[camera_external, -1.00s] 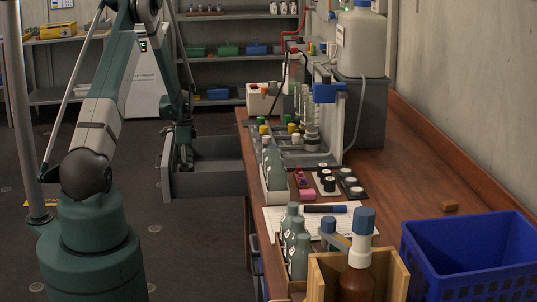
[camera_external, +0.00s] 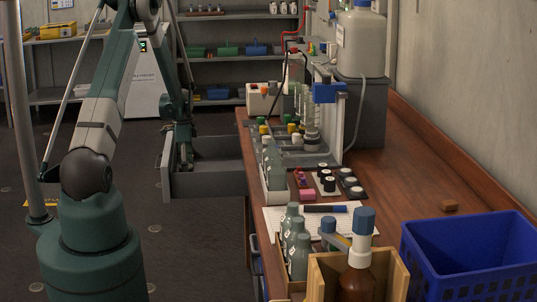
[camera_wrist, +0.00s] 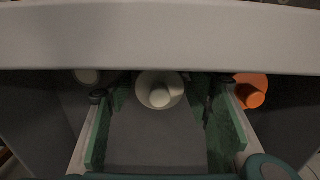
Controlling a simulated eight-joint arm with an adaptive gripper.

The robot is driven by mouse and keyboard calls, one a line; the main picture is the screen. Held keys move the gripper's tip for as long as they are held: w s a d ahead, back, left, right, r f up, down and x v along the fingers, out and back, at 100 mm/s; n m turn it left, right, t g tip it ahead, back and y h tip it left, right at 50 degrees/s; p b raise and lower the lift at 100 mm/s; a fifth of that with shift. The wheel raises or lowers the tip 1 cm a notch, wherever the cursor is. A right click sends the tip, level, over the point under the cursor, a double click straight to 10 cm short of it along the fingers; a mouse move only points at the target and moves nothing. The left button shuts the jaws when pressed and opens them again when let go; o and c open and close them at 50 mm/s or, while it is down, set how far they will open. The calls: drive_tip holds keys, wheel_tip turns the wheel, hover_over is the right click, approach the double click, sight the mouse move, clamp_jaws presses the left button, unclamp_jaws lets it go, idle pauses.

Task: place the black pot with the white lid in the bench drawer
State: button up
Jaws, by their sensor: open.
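The open bench drawer (camera_external: 210,185) juts out left of the bench. My gripper (camera_external: 183,162) points down into it. In the wrist view, my gripper's green fingers (camera_wrist: 165,125) stand apart inside the drawer. A round white lid with a knob (camera_wrist: 160,92) shows between and just beyond the fingertips; they do not visibly press on it. It appears to be the pot's lid, but the black body is hidden or too dark to make out.
A light drawer wall (camera_wrist: 160,35) crosses the top of the wrist view. Bottles (camera_external: 296,240), small pots (camera_external: 350,183) and a blue crate (camera_external: 470,260) occupy the bench.

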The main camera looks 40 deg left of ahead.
wheel_tip(320, 180, up, 12)
drive_tip(key=shift+f+p, duration=0.25)
drive_tip(key=shift+p, duration=0.5)
idle(0.3)
drive_tip(key=shift+d, duration=0.1)
drive_tip(key=shift+d+r, duration=0.15)
drive_tip(key=shift+r, duration=0.15)
drive_tip(key=s+d+r+n+t, duration=0.1)
drive_tip(key=s+d+r, duration=0.2)
drive_tip(key=d+r, duration=0.6)
drive_tip(key=s+d+r+n+t+y, duration=0.1)
drive_tip(key=s+d+r+n, duration=0.15)
drive_tip(key=d+r, duration=0.6)
drive_tip(key=s+d+r+n+t, duration=0.1)
drive_tip(key=s+d+r, duration=0.3)
drive_tip(key=d+r, duration=0.5)
drive_tip(key=s+d+r+n+t, duration=0.2)
drive_tip(key=s+d, duration=0.7)
drive_tip(key=s, duration=0.3)
drive_tip(key=s+d+r+n+t+h, duration=0.1)
drive_tip(key=s+d+r+n+t, duration=0.1)
drive_tip(key=s+d, duration=0.8)
drive_tip(key=shift+s+r, duration=0.2)
drive_tip(key=shift+s, duration=1.45)
